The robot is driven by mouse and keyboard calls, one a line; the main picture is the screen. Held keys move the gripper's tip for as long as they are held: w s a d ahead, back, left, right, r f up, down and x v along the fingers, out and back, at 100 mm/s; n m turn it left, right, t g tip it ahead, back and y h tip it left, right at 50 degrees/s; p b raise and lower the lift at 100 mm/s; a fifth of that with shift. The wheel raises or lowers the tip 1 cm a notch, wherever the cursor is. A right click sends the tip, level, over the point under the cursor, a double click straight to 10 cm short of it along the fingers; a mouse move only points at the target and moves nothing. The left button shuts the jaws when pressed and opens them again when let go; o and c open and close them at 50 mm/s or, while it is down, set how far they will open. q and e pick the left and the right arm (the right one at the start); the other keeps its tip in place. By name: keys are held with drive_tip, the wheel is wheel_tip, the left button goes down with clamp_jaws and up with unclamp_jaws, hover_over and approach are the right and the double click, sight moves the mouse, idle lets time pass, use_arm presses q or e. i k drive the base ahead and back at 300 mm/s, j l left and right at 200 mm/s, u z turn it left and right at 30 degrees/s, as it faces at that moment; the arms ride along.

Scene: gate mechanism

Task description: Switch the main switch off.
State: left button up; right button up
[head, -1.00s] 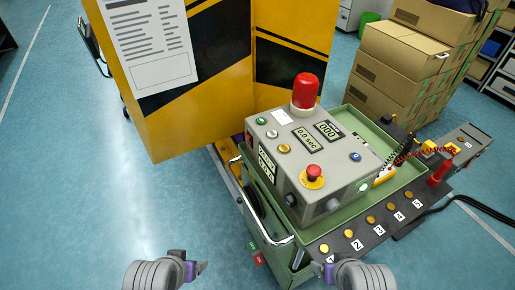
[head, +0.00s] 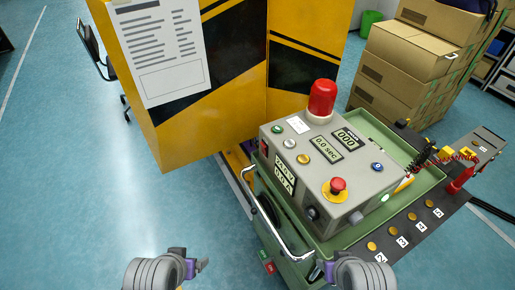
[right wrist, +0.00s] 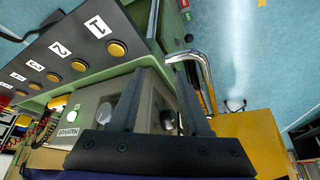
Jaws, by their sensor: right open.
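The grey control box (head: 325,165) sits on the green cart. A small dark switch with red on it (head: 264,147) is at the box's left edge. A dark knob (head: 312,213) and a grey knob (head: 356,217) are on its front face. No label readable here says which is the main switch. My right gripper (head: 326,270) is open and empty at the cart's front; in the right wrist view its fingers (right wrist: 160,90) show before the box's front, apparently not holding a knob. My left gripper (head: 198,267) is over clear floor, touching nothing; its opening is unclear.
A red beacon (head: 321,98) and a red stop button (head: 338,184) stand on the box. A chrome handle (head: 275,222) curves along the cart's left side. A yellow cabinet (head: 180,125) is behind; stacked cartons (head: 405,60) are at right. The floor at left is free.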

sight(264, 149)
drive_tip(key=i+j+u, duration=0.1)
drive_tip(key=j, duration=0.3)
drive_tip(key=i+j, duration=0.2)
drive_tip(key=j, duration=0.15)
drive_tip(key=i+j+u, duration=0.15)
drive_tip(key=j, duration=0.25)
